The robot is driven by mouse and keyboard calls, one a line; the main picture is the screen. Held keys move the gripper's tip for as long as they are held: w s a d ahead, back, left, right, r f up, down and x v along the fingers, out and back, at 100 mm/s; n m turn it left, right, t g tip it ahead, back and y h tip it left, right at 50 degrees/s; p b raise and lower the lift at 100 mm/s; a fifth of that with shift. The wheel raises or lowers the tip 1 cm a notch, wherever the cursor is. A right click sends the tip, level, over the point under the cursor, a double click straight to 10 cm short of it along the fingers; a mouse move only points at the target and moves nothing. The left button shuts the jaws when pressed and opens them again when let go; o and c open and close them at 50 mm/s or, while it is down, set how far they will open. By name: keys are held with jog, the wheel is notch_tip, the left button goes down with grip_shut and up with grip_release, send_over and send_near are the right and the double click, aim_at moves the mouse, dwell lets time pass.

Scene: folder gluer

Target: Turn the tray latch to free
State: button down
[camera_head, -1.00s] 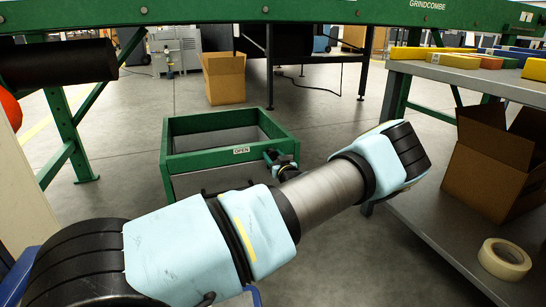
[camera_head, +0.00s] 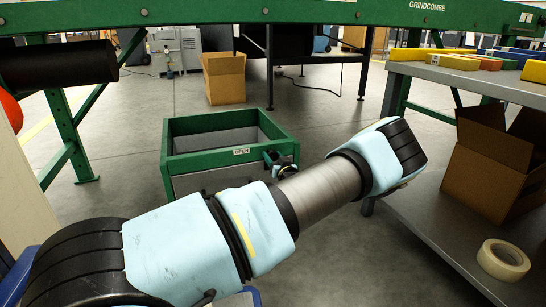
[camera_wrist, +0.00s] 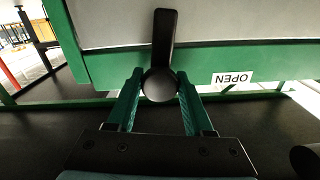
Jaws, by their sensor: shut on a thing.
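The tray is a green-rimmed box (camera_head: 182,163) in the middle of the head view, with a pale front and an OPEN label (camera_head: 241,151) on its front rim. In the wrist view the tray's green rim (camera_wrist: 110,66) runs across the picture, and the label (camera_wrist: 232,78) appears upside down. The tray latch (camera_wrist: 165,38) is a black lever with a round hub, its lever pointing up in that view. My gripper (camera_wrist: 159,82) is shut on the latch, one green finger on each side of the hub.
A grey bench (camera_head: 450,230) at the right holds an open carton (camera_head: 490,165) and a tape roll (camera_head: 503,260) on its lower shelf. Another carton (camera_head: 224,80) stands on the floor behind the tray. A green machine beam (camera_head: 330,12) crosses the top. Floor around the tray is clear.

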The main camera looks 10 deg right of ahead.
jog(key=m+p, duration=0.1)
jog(key=m, duration=0.3)
jog(key=shift+r, duration=0.1)
jog(key=m+p, duration=0.1)
jog(key=m, duration=0.3)
jog(key=m+p, duration=0.1)
jog(key=m, duration=0.3)
jog(key=shift+m, duration=2.2)
jog(key=shift+c, duration=1.5)
grip_release()
